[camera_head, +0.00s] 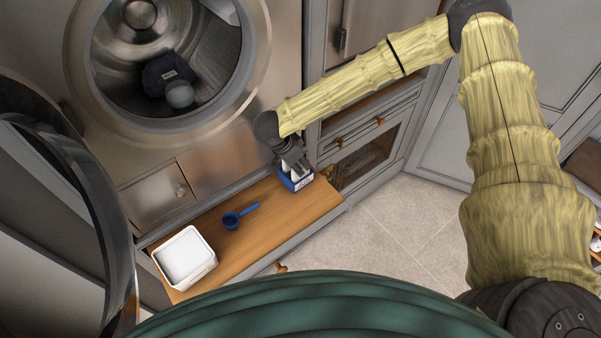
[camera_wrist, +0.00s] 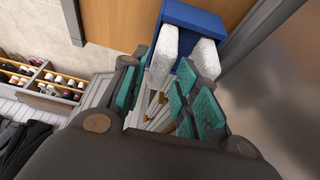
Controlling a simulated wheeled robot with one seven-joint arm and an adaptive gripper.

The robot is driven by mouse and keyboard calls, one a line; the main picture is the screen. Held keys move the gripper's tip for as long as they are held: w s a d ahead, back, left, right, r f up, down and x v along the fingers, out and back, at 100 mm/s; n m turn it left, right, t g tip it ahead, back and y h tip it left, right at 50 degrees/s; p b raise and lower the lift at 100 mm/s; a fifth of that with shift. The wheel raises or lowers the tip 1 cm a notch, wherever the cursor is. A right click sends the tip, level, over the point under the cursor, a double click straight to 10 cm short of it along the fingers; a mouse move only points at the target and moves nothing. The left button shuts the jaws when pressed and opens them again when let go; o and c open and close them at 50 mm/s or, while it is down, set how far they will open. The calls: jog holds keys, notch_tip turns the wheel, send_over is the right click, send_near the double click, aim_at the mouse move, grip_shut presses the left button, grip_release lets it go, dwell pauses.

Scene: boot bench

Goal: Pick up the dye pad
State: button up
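The dye pad, which I take to be the blue block with a white label (camera_head: 302,182), is at the back right of the wooden bench top. In the wrist view the blue block (camera_wrist: 194,16) extends beyond my fingertips, and blue also shows between them. My gripper (camera_head: 289,169) points down at it. In the wrist view my gripper (camera_wrist: 184,55) has two whitish fingertips set apart, with teal and dark links behind them. The fingertips overlap the block. I cannot tell whether they press on it or only stand around it. Part of the block is hidden by the fingers.
The bench top (camera_head: 275,223) carries a blue scoop (camera_head: 232,218) and a white tub (camera_head: 185,258) to the left. A steel drum machine (camera_head: 170,60) with dark contents stands behind. Cabinets are at the right; the tiled floor (camera_head: 400,225) is clear.

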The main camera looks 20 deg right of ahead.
jog(key=shift+p+x, duration=0.6)
jog(key=shift+x, duration=1.1)
jog(key=shift+a, duration=0.1)
jog(key=c, duration=0.5)
